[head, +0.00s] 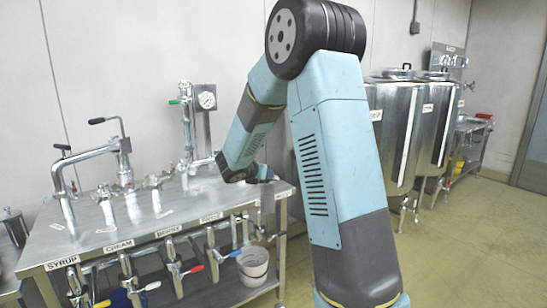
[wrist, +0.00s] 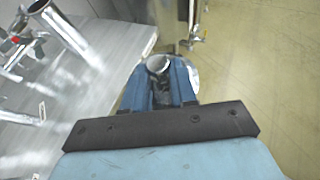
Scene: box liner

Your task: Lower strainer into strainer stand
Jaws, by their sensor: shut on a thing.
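My gripper (wrist: 160,80) shows in the wrist view as two blue fingers shut on a grey, round-ended metal thing (wrist: 158,64), which I take to be part of the strainer. The fingers hide most of it. In the head view my gripper (head: 262,176) is small and dark, near the right end of the metal table, and what it holds cannot be made out. In the wrist view it is by the table's edge, with floor to the right. I cannot pick out the strainer stand for certain in either view.
The metal table (head: 80,238) carries pipes, levers and a gauge (head: 207,100). Labelled taps (head: 133,285) line its front. A white bucket (head: 252,268) stands below its right end. Large steel tanks (head: 396,135) stand behind my arm. The floor (head: 465,235) at right is clear.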

